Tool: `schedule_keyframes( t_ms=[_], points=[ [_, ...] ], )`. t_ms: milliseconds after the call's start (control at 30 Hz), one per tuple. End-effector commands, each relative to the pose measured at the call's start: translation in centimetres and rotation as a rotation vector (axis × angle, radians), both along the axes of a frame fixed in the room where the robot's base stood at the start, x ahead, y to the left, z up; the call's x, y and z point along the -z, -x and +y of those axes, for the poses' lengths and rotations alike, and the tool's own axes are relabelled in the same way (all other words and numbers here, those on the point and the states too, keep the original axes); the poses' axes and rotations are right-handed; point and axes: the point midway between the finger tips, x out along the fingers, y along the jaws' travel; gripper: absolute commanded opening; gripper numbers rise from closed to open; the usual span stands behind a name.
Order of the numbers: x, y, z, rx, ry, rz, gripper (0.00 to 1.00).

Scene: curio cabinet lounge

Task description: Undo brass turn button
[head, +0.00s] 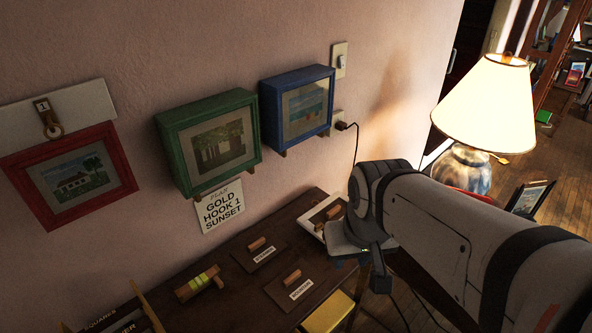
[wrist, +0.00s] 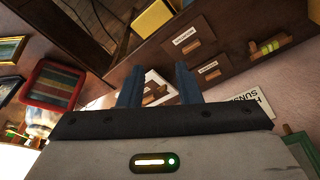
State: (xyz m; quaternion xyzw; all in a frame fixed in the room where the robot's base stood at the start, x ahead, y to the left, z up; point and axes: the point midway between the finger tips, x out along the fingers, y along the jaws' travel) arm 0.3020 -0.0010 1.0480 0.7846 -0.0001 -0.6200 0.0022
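A white-edged frame (head: 309,226) with a dark brown panel lies on the dark wooden table. A small tan piece (head: 333,211) sits on the panel; it is too small to tell whether it is the brass turn button. My gripper (wrist: 160,78) is open, its two blue fingers well apart. In the wrist view the white-edged frame (wrist: 152,76) shows between and beyond the fingers, partly hidden by them, and nothing is held. In the head view my arm covers most of the gripper, above the table's right end.
Dark labelled plates with wooden blocks (head: 292,278) lie left of the frame. A lit lamp (head: 487,100) stands at right; a cord (head: 357,150) hangs behind my arm.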

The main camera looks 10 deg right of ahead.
Motion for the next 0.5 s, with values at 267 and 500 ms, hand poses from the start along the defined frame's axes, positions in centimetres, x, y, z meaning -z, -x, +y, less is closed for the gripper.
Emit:
schedule_keyframes(
  t_ms=[267,500],
  points=[
    [0.3,-1.4,0.0,0.041,-0.010,0.013,0.31],
    [2.0,-9.5,-0.5,0.295,-0.057,0.078,0.31]
  ],
)
